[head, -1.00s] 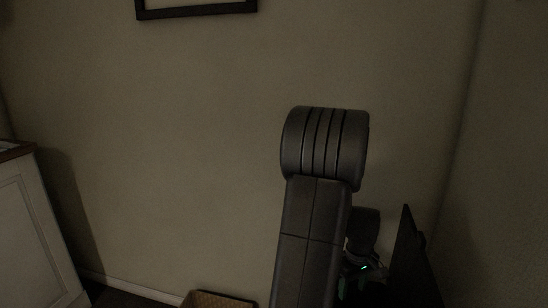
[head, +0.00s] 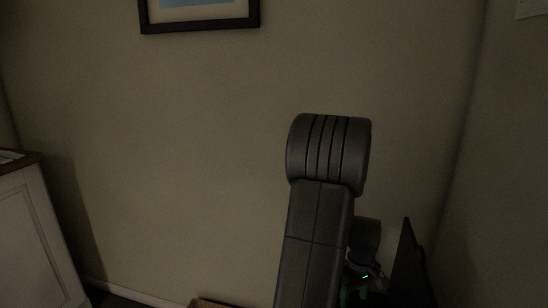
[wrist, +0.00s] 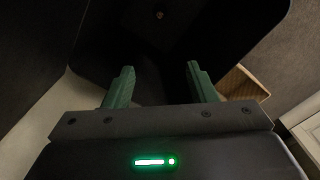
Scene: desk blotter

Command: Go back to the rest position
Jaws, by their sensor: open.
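My gripper (wrist: 160,78) shows in the wrist view with its two green fingers spread wide apart. Nothing is between the fingers. Beyond them is a large dark panel, too dim to make out well. In the head view my arm is folded upright right of the middle. My gripper's end is low behind the arm, near a small green light, and its fingers are mostly hidden there.
A white cabinet (head: 38,240) with a dark top stands at the left. A framed picture (head: 200,27) hangs on the back wall. A brown woven box (wrist: 240,83) is at the right in the wrist view. A dark flat panel (head: 408,268) is right of my arm.

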